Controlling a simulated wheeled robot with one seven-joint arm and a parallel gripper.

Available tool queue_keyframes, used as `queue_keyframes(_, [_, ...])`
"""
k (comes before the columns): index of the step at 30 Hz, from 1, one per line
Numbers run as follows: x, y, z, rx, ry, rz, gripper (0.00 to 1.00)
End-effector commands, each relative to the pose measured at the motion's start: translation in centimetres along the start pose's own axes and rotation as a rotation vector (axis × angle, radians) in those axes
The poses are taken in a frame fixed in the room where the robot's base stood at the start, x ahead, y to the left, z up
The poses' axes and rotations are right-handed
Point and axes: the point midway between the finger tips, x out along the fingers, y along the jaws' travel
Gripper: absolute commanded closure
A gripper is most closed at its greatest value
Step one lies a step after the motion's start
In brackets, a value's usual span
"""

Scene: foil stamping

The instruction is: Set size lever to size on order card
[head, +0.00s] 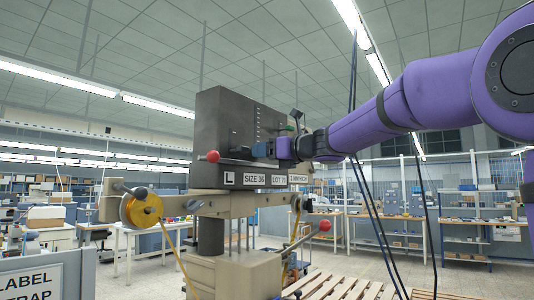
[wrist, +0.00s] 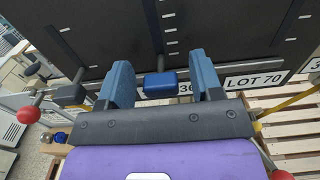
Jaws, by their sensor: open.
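A dark grey stamping head (head: 222,118) stands on a beige frame. White labels along its lower edge read L, SIZE 36 (head: 254,179) and LOT 70 (head: 279,180); a further one is too small to read surely. In the wrist view, a blue block-shaped lever handle (wrist: 160,85) sits on a dark stem in front of the panel, below a column of white tick marks (wrist: 171,30). My gripper (wrist: 164,80) is open, with one blue finger on each side of the handle and visible gaps to both. In the head view my gripper (head: 272,149) is at the panel, partly hiding it.
A red-knobbed lever (head: 213,157) sticks out left of my gripper, and another red knob (head: 325,225) is below right. A yellow foil reel (head: 141,208) is at the left of the frame. Dark cables (head: 378,210) hang at right. A wooden pallet (head: 345,286) lies below.

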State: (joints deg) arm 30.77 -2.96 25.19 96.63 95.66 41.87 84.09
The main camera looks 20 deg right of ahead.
Motion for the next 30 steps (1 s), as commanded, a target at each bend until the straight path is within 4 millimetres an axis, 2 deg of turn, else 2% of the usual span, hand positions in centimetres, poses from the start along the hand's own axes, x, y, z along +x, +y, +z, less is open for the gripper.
queue_keyframes(7, [0.1,0.0,0.0,0.0,0.0,0.0,0.4])
queue_keyframes(15, [0.0,0.0,0.0,0.0,0.0,0.0,1.0])
queue_keyframes(30, [0.0,0.0,1.4,0.0,-0.001,-0.001,1.0])
